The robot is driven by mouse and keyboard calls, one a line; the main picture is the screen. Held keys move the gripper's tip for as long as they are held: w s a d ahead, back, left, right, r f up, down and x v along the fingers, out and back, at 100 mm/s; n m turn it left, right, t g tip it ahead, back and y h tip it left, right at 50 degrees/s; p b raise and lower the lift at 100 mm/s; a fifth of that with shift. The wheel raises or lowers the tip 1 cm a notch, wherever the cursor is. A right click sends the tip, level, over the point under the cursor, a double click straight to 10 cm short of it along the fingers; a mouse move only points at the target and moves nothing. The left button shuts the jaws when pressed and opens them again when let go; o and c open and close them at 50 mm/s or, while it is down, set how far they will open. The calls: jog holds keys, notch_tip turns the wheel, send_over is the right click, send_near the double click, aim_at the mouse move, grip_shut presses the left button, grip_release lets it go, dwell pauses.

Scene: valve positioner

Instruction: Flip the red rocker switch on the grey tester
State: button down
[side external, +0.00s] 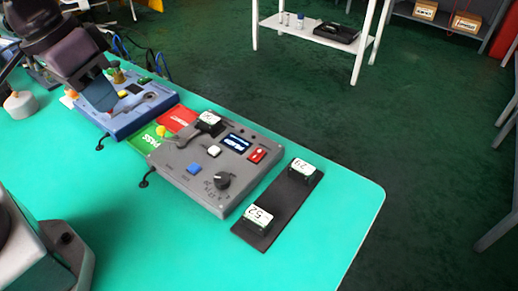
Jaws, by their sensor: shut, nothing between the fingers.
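The grey tester (178,172) lies on the green table in the middle of the view. Its red rocker switch (257,155) sits near the right edge, beside a small dark display. Which way the rocker is tipped is too small to tell. My gripper (104,106) comes in from the upper left, shut and empty. It shows over the blue tester, well left of the grey tester and apart from the red switch. Its fingertips are small and partly merge with the blue tester behind them.
The blue tester (152,106) stands behind left. Green and red cards (147,138) lie between the testers. The grey tester also carries a black knob (222,180), a blue button and a lever. A black strip (278,205) with two numbered blocks lies right.

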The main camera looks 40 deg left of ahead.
jog(key=w+d+f+n+h, duration=0.1)
jog(key=w+d+f+n, duration=0.5)
jog(key=w+d+f, duration=0.15)
jog(key=n+t+y, duration=0.4)
jog(key=n+t, duration=0.4)
jog(key=n, duration=1.4)
send_over(261, 154)
jog(key=s, duration=0.1)
jog(key=shift+s+f, duration=0.15)
jog(key=shift+f, duration=2.65)
jog(key=shift+w+f, duration=0.2)
jog(key=shift+f, duration=1.25)
jog(key=shift+w+f, duration=0.2)
jog(key=shift+f, duration=1.3)
jog(key=shift+w+f, duration=0.2)
jog(key=shift+f, duration=1.25)
jog(key=shift+a+f, duration=0.1)
jog(key=shift+f, duration=0.05)
jog(key=shift+f, duration=0.25)
